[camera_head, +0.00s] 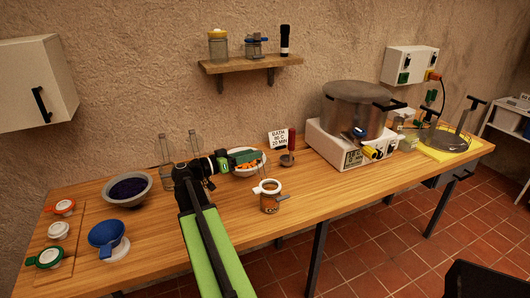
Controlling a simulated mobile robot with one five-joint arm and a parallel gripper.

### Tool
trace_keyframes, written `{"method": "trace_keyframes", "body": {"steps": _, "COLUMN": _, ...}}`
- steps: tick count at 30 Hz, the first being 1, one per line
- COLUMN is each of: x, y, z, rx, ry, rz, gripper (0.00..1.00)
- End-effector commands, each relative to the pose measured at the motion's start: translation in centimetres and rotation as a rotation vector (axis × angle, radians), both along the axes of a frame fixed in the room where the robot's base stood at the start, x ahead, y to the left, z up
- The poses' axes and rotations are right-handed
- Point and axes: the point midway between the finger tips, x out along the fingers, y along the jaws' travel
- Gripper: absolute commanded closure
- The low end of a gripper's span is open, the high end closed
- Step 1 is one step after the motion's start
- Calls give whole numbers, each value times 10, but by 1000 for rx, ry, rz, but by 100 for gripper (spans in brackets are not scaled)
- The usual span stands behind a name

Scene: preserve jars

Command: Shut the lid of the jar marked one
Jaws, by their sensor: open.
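I cannot make out a jar marked one. My gripper (250,157) is at the end of the green arm, pointing right, just right of these jars. It is open, with no held object visible. It overlaps a white bowl of orange pieces (243,170) in the picture; I cannot tell its height above it.
A grey bowl of dark fruit (128,188), a blue funnel (107,237) and small lid-like pieces (59,230) are at left. A large pot (355,112) is on a heater. A shelf (250,65) hangs above.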

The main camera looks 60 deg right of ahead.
Motion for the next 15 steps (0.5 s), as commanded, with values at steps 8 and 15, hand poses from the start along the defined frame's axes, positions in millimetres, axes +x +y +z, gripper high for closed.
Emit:
{"method": "trace_keyframes", "body": {"steps": 8, "x": -28, "y": -46, "z": 0, "rx": 0, "ry": 0, "rz": -3, "gripper": 52}}
{"method": "trace_keyframes", "body": {"steps": 15, "x": -34, "y": -55, "z": 0, "rx": 1, "ry": 0, "rz": -1, "gripper": 52}}
